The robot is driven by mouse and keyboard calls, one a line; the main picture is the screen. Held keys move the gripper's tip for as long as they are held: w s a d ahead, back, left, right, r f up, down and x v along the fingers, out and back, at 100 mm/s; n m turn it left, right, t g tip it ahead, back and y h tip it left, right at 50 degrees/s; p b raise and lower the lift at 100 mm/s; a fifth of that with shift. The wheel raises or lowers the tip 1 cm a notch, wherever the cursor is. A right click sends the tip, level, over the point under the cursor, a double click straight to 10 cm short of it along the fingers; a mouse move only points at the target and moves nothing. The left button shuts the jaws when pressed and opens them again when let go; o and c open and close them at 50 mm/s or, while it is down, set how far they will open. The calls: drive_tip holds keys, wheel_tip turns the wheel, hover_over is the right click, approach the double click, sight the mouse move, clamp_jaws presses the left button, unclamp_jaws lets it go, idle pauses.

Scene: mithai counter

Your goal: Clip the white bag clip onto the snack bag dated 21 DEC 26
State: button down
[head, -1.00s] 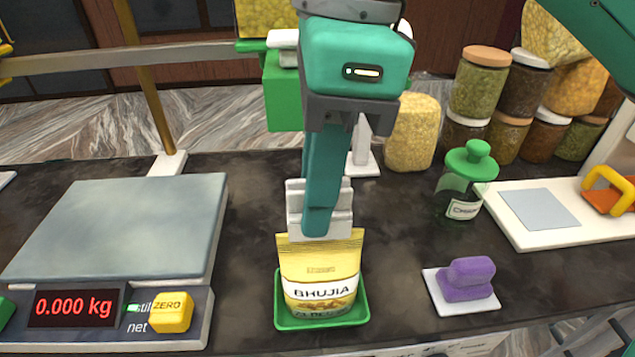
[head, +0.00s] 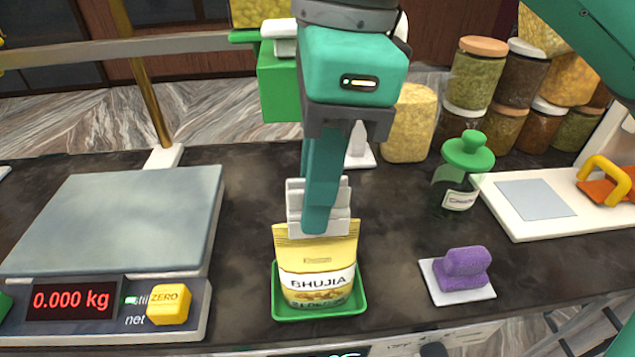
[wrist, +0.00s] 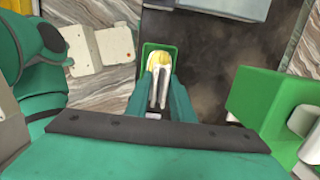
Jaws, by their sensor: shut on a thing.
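The snack bag (head: 317,270) is yellow with a white BHUJIA band and stands upright in a green tray (head: 362,308). Its date line is too blurred in the head view to read surely. My gripper (head: 320,225) points down over the bag, shut on the white bag clip (head: 297,210). The clip sits at the bag's top edge. I cannot tell whether its jaws go around the edge or only lie in front of it. In the wrist view the clip (wrist: 161,88) shows between my fingers, with the bag's yellow top (wrist: 160,60) just beyond.
A scale (head: 115,220) reading 0.000 kg stands at left. A purple block (head: 464,270) on a white pad and a green-lidded jar (head: 460,175) stand at right. Several stacked jars (head: 480,80) are at the back right. The counter between tray and purple block is clear.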

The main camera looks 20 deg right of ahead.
drive_tip(key=shift+a+f, duration=0.1)
drive_tip(key=shift+a, duration=0.05)
drive_tip(key=shift+s+f, duration=0.2)
drive_tip(key=shift+f, duration=0.35)
drive_tip(key=shift+w, duration=0.1)
drive_tip(key=c, duration=1.5)
unclamp_jaws()
drive_tip(key=shift+w, duration=0.1)
drive_tip(key=o, duration=0.3)
drive_tip(key=shift+o, duration=1.1)
drive_tip(key=shift+r, duration=3.45)
